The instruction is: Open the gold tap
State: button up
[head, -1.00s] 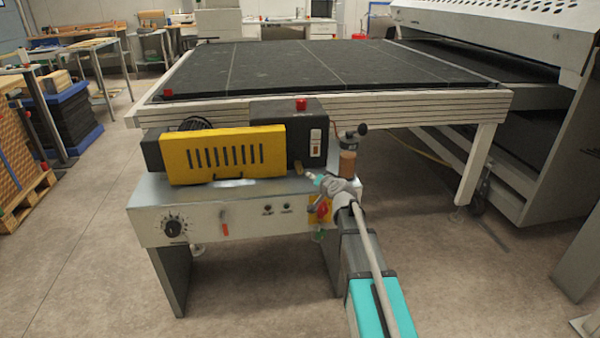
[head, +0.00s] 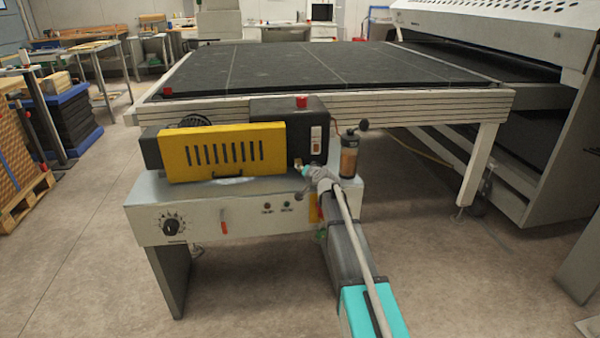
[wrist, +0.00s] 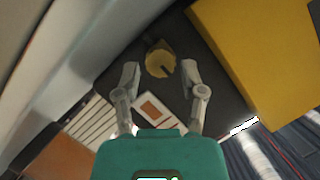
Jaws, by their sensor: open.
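The gold tap (wrist: 160,63) is a small round gold knob on the dark box, seen ahead of my fingers in the wrist view. In the head view the tap (head: 298,163) is a small gold spot low on the dark box, beside the tip of my gripper (head: 308,171). My gripper (wrist: 160,70) is open in the wrist view, one finger to each side of the tap with gaps between. Whether the fingers reach the tap in depth is hard to tell.
The yellow slotted cover (head: 222,154) is left of the tap. A white switch plate (wrist: 155,108) is close to the fingers. The brown cylinder (head: 348,161) with a black knob stands right of my gripper. The grey machine top (head: 165,190) lies below.

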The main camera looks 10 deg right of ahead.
jog(key=shift+b+x, duration=0.3)
jog(key=shift+x, duration=1.2)
grip_shut()
